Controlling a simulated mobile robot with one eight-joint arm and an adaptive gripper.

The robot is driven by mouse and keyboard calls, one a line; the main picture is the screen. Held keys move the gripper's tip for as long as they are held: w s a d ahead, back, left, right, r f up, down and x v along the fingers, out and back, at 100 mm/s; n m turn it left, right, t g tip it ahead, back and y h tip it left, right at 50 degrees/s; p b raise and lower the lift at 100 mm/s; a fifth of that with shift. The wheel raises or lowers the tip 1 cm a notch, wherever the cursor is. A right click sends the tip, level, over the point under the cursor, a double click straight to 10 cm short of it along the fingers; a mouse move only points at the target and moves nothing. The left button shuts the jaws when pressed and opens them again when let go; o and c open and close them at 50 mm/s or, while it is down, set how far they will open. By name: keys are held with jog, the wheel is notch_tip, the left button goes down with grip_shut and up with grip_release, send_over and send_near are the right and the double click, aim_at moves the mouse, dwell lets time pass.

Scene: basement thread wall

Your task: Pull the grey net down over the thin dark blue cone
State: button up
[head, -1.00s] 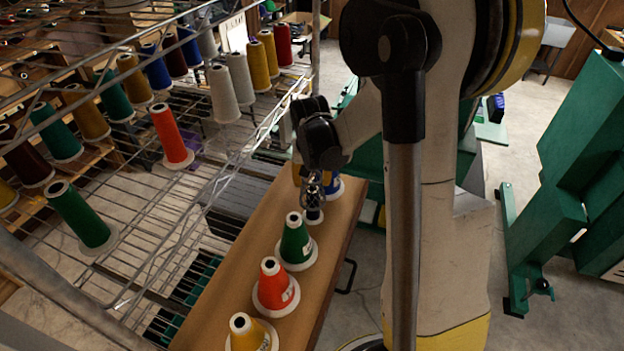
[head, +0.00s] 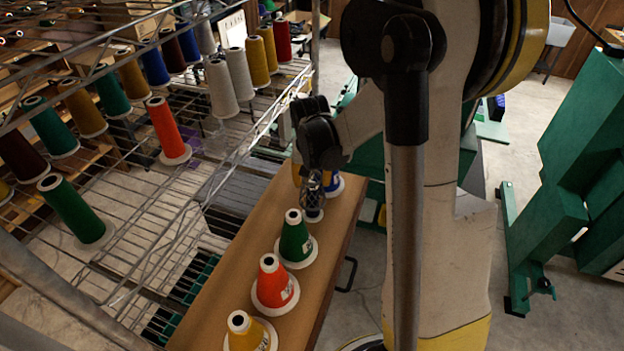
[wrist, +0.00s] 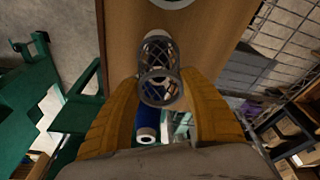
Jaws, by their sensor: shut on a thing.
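The grey net (wrist: 159,70) is an open mesh sleeve with a round rim, standing between the yellow-brown fingers of my gripper (wrist: 160,84) in the wrist view. My gripper (head: 319,172) is shut on the net, above the row of cones in the head view. The net (head: 314,188) hangs there as a dark mesh over the thin dark blue cone (head: 315,214), whose pale foot shows below. Most of that cone is hidden by mesh and gripper. I cannot tell how far down the net reaches.
On the brown board (head: 228,288) stand a green cone (head: 295,241), an orange-red cone (head: 273,283) and a yellow cone (head: 243,333) in front, and a blue cone (head: 334,184) close behind my gripper. A wire rack (head: 150,215) with several cones runs along the left.

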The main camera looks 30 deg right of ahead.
jog(key=shift+s+a+b+x, duration=0.15)
jog(key=shift+s+b+x, duration=0.05)
jog(key=shift+b+x, duration=0.85)
jog(key=shift+s+a+b+x, duration=0.1)
jog(key=shift+s+b+x, duration=0.1)
jog(key=shift+b+x, duration=0.85)
jog(key=shift+f, duration=0.25)
jog(key=o, duration=0.9)
